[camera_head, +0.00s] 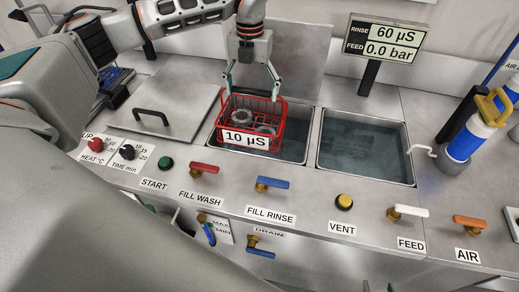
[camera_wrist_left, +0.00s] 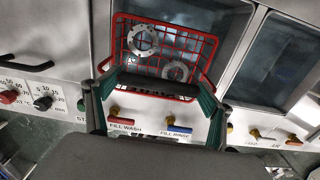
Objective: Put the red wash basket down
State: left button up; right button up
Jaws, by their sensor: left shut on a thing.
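The red wash basket (camera_head: 279,128) is a wire basket with metal ring-shaped parts inside. It is over the middle tank opening (camera_head: 213,138) in the steel bench. My left gripper (camera_head: 252,94) points down and is shut on the basket's upper part. In the left wrist view the basket (camera_wrist_left: 206,60) shows its mesh floor and two flanged rings, with my gripper fingers at either side of its near rim. Whether the basket touches the tank bottom or hangs is hidden. My right gripper is not in view.
A water-filled tank (camera_head: 365,150) lies to the right. A closed lid (camera_head: 175,105) with a black handle is to the left. Coloured valve levers line the front panel.

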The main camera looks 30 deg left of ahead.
pick_arm(q)
notch_tip(320, 180, down, 19)
jog(key=b, duration=0.1)
dwell(0.6)
jog(key=o, duration=1.8)
jog(key=shift+f, duration=0.2)
notch_tip(320, 180, up, 12)
jog(key=shift+r+p, duration=0.15)
jog(key=shift+p, duration=0.15)
jog(key=shift+s, duration=0.1)
